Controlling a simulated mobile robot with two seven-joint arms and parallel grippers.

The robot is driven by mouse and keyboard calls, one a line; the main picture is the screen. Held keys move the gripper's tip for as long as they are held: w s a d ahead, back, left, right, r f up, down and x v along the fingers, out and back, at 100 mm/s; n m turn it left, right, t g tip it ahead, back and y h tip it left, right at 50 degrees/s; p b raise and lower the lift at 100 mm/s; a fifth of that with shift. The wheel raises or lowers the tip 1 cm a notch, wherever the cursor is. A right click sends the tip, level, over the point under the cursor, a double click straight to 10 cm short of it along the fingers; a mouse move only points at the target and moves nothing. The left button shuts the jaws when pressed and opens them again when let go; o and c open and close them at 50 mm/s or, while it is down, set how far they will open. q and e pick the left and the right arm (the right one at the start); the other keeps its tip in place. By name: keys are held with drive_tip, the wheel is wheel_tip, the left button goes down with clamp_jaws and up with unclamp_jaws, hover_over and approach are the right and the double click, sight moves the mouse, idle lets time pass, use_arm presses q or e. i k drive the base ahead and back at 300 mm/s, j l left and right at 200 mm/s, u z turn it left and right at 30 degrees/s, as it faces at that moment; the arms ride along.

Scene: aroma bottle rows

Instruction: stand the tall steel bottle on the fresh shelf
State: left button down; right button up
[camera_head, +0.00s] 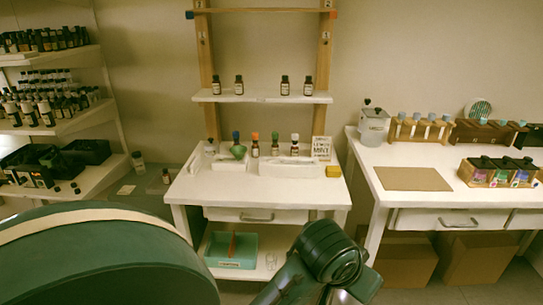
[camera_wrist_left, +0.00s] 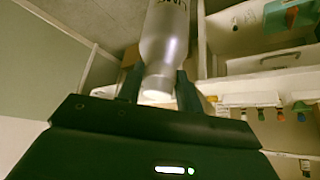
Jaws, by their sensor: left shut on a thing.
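The tall steel bottle (camera_wrist_left: 164,42), grey with dark lettering, shows in the left wrist view. It narrows toward a pale end near the palm. My left gripper (camera_wrist_left: 160,88) is shut on it, with one dark finger on each side. Neither the gripper nor the bottle shows in the head view, where my large green arm parts cover the lower left and middle. A white wall shelf (camera_head: 262,98) at the centre holds two pairs of small dark bottles, with a gap between the pairs. I cannot read which shelf is the fresh one. My right gripper is out of view.
A second table (camera_head: 375,160) with racks stands right. Shelves full of bottles (camera_head: 50,107) stand left.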

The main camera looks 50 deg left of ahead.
sight(262, 94)
drive_tip(key=i+j+u, duration=0.1)
drive_tip(key=u, duration=0.9)
drive_tip(key=i+j, duration=0.1)
drive_tip(key=i, duration=0.35)
drive_tip(key=i+j, duration=0.1)
drive_tip(key=i, duration=0.35)
drive_tip(key=u, duration=0.05)
